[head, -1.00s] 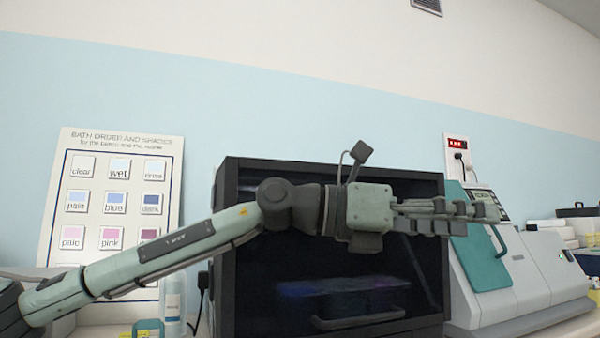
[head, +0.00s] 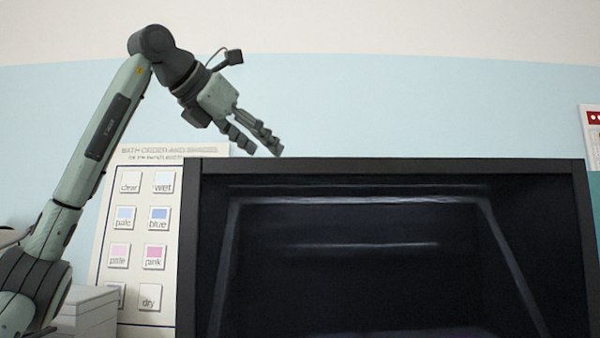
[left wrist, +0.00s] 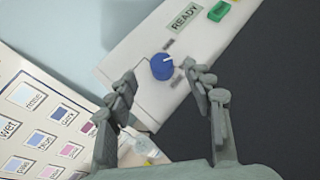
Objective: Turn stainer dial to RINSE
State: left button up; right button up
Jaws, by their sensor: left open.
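The blue round dial (left wrist: 163,66) with a white pointer line sits on a pale panel (left wrist: 158,100) in the left wrist view. Its pointer points right and slightly up in that picture. Small grey labels lie beside it, too small to read. A display reading READY (left wrist: 185,14) and a green button (left wrist: 219,11) are further up the panel. My left gripper (head: 265,151) is open and empty, raised at the upper left of the dark cabinet. In the left wrist view its fingers (left wrist: 160,84) spread on either side of the dial's line of sight. The dial does not show in the head view.
The large dark cabinet (head: 385,172) with a glass front fills the right of the head view. A poster of bath shades (head: 137,255) stands at its left. Pale boxes (head: 95,312) are at the lower left. The space above the cabinet is clear.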

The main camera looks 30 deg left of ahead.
pick_arm(q)
jog(key=x, duration=0.7)
jog(key=shift+w+f, duration=0.1)
pick_arm(e)
jog(key=shift+s+d+f, duration=0.2)
jog(key=shift+s+f, duration=0.5)
jog(key=shift+f, duration=0.3)
pick_arm(q)
jog(key=shift+c, duration=0.2)
